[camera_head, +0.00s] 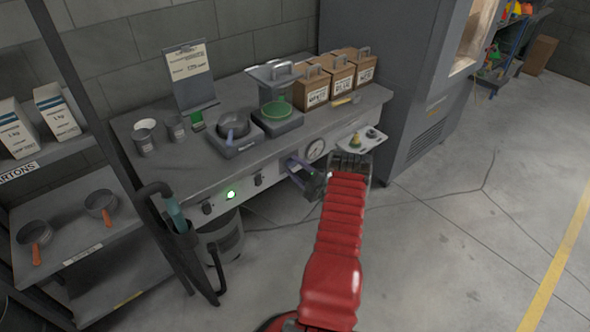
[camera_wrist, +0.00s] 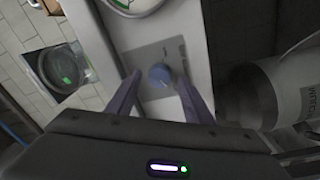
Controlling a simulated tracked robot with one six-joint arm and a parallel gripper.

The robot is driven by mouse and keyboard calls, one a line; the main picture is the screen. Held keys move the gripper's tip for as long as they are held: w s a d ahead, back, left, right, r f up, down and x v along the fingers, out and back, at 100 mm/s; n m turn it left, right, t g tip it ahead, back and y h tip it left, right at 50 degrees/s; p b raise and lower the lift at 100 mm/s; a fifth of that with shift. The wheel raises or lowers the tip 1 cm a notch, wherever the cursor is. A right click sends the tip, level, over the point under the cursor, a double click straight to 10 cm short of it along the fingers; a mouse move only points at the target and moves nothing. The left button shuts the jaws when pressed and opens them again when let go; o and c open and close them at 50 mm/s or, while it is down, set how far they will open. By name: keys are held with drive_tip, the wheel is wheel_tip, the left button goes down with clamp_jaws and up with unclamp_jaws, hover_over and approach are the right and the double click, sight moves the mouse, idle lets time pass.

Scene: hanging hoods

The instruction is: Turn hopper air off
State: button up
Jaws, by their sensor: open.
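A round blue knob (camera_wrist: 160,75) sits on a grey label plate (camera_wrist: 150,56) on the pale front panel of the bench in the wrist view. The plate's lettering is too small to read. My gripper (camera_wrist: 158,82) is open, with one purple finger on each side of the knob. I cannot tell whether either finger touches it. In the head view my gripper (camera_head: 298,168) is at the bench's front panel, just left of and below a round gauge (camera_head: 316,150). The knob is hidden there by my gripper.
The panel also carries a lit green lamp (camera_head: 231,194) and dark knobs. On the bench (camera_head: 165,178) stand a scale with a pan (camera_head: 234,128), a device with a green dish (camera_head: 278,108) and cartons (camera_head: 312,88). A bucket (camera_head: 222,240) stands below. Floor at right is clear.

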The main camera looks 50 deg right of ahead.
drive_tip(key=v, duration=1.3)
drive_tip(key=shift+s, duration=0.35)
drive_tip(key=shift+f, duration=0.1)
